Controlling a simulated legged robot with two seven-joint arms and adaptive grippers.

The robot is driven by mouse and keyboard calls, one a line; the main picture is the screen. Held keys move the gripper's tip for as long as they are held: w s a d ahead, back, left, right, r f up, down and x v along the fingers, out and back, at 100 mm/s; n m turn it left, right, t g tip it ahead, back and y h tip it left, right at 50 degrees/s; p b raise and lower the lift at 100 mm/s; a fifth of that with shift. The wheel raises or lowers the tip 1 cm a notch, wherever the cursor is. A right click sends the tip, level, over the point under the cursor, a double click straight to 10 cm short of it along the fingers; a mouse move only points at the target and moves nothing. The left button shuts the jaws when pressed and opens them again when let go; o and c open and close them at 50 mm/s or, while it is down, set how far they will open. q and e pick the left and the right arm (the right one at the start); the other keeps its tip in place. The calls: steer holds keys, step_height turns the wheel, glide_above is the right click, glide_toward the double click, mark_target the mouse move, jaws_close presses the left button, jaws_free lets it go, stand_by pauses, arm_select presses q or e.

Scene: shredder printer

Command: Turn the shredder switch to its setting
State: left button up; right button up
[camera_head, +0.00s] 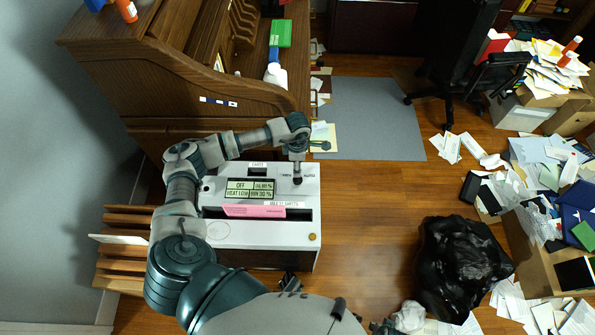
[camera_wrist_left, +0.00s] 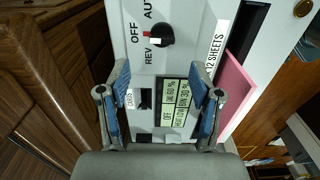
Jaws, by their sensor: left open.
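The white shredder (camera_head: 222,232) stands on the floor beside the desk. Its black switch knob (camera_wrist_left: 162,35) shows in the left wrist view, near the OFF, AUTO and REV labels, with its light pointer toward the OFF and REV side. The knob also shows in the head view (camera_head: 297,180). The display (camera_wrist_left: 174,102) reads OFF, heat low and bin 30 %. My left gripper (camera_head: 297,160) is over the panel beside the knob. In the left wrist view its blue-padded fingers (camera_wrist_left: 161,84) are apart with nothing between them; the knob lies beyond their tips.
Pink paper (camera_head: 254,211) stands in the shredder's slot. A wooden desk (camera_head: 120,45) is close behind. A black bag (camera_head: 462,262) lies on the floor to the right. Papers and boxes crowd the far right; the floor (camera_head: 362,210) right of the shredder is clear.

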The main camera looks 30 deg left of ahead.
arm_select(q)
steer(key=shift+r, duration=1.85)
